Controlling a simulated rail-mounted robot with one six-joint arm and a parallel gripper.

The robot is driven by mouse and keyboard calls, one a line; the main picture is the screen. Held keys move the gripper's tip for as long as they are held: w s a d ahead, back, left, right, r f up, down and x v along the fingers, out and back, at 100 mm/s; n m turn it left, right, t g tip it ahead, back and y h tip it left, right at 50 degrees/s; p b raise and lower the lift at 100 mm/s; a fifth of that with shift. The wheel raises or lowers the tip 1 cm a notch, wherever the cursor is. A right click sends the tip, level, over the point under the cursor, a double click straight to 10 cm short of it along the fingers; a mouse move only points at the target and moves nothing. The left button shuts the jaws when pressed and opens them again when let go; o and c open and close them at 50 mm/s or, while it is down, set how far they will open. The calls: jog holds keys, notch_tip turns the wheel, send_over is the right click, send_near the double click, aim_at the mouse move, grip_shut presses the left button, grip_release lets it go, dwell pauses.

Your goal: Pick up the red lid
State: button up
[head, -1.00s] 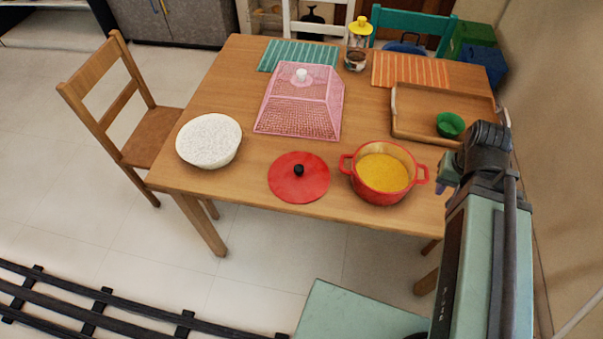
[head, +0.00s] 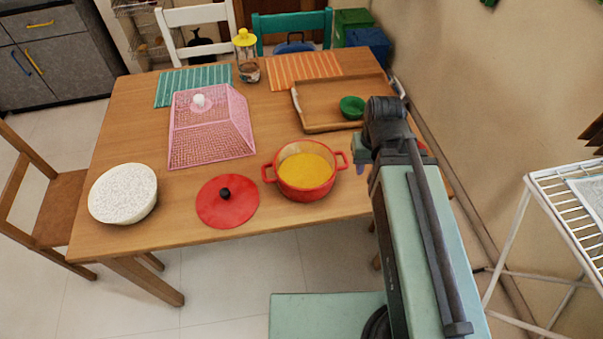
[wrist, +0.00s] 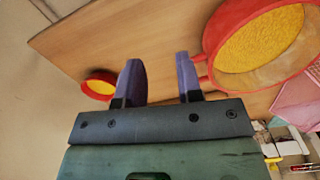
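The red lid (head: 232,208) is a flat round disc with a black knob, lying on the wooden table near its front edge, left of the red pot. The red pot (head: 306,191) holds yellow contents and has two side handles. My gripper (wrist: 158,75) has two purple fingers spread apart with nothing between them. In the wrist view, the red pot (wrist: 222,27) is right of the fingers, near the right one. In the head view my gripper is just right of the pot, mostly hidden by my arm. The lid does not show clearly in the wrist view.
A white speckled bowl (head: 123,194) and a pink mesh cover (head: 210,135) stand left and behind. A tray (head: 318,127) holds a green bowl (head: 351,107). A small red-rimmed yellow thing (wrist: 98,86) is left of my fingers. A wire rack (head: 540,190) stands at right.

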dwell(0.4)
jog(key=o, duration=0.5)
